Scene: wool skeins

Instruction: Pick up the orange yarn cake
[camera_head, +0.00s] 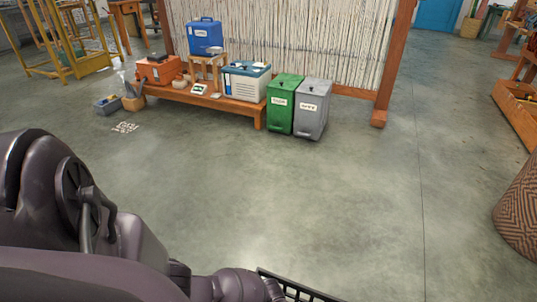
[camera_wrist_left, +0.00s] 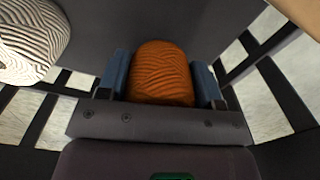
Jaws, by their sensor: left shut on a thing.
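The orange yarn cake (camera_wrist_left: 163,72) is in the left wrist view, upright between the two blue-padded fingers of my left gripper (camera_wrist_left: 162,78). The gripper is shut on it, with one finger against each side. A dark flat surface lies behind the cake. I cannot tell whether the cake rests on that surface or is held above it. In the head view my left arm comes in from the left, and the gripper and the orange cake are out of sight. My right gripper is in neither view.
A cream ribbed yarn ball (camera_wrist_left: 30,40) lies left of the gripper. A dark slatted rack (camera_head: 295,290) shows at the head view's bottom edge. Green (camera_head: 283,103) and grey (camera_head: 312,108) bins stand beside a low wooden bench (camera_head: 215,100). A woven basket (camera_head: 518,212) stands right. The middle floor is clear.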

